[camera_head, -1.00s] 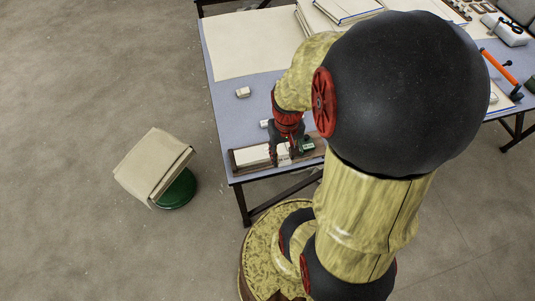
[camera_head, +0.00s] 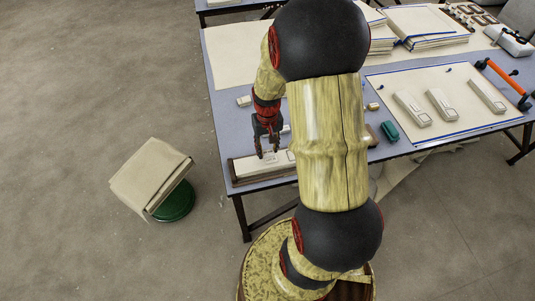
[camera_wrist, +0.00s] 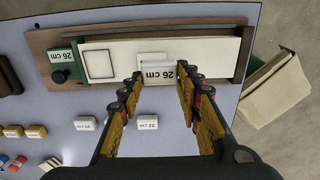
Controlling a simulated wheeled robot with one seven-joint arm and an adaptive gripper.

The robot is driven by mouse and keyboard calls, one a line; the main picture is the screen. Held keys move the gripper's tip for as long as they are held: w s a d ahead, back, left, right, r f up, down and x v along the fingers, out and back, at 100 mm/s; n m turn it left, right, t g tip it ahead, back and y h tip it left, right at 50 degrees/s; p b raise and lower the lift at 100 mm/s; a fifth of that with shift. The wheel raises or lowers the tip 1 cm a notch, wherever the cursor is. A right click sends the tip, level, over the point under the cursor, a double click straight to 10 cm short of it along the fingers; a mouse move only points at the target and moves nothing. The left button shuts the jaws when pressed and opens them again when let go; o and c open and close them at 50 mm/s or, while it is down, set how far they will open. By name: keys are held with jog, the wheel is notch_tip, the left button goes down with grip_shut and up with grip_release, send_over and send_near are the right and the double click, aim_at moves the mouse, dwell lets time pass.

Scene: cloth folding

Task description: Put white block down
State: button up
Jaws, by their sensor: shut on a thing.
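In the head view my gripper (camera_head: 268,154) points down at the tray (camera_head: 234,178) at the table's near left corner. The held block is hard to make out there.
Two white labelled blocks (camera_wrist: 148,122) (camera_wrist: 86,123) lie on the blue-grey table beside the tray. A green block (camera_wrist: 66,72) is at the tray's left end in the wrist view. A beige-topped green stool (camera_head: 174,203) stands beyond the table's left edge.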

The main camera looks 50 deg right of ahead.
aim_at(267, 150)
jog(key=shift+f+b, duration=0.7)
jog(key=shift+f, duration=0.85)
jog(key=shift+f, duration=0.15)
jog(key=o, duration=0.9)
jog(key=shift+o, duration=0.2)
